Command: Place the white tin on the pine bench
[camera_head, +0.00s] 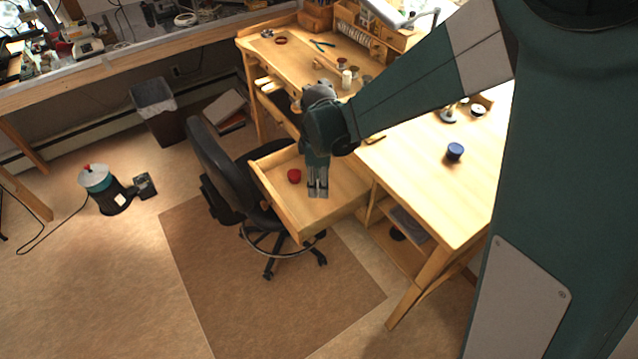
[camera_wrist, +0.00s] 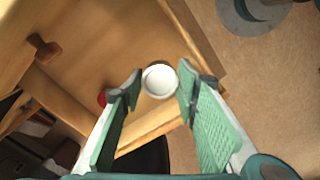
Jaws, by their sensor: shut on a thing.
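The white tin (camera_wrist: 160,82) shows in the wrist view as a round white shape between my fingertips. My gripper (camera_wrist: 160,86) is shut on it. In the head view my gripper (camera_head: 318,192) points down over the open drawer (camera_head: 302,226) of the pine bench, and I cannot make out the tin there. The pine bench (camera_head: 410,179) has a pale wooden top that runs right and back from the drawer. My arm hides part of that top.
A red tin (camera_head: 294,176) lies in the drawer, left of my gripper. A blue tin (camera_head: 455,151) stands on the bench top with clear wood around it. Small jars and tools crowd the back of the bench. A black chair (camera_head: 225,170) stands close to the drawer's left side.

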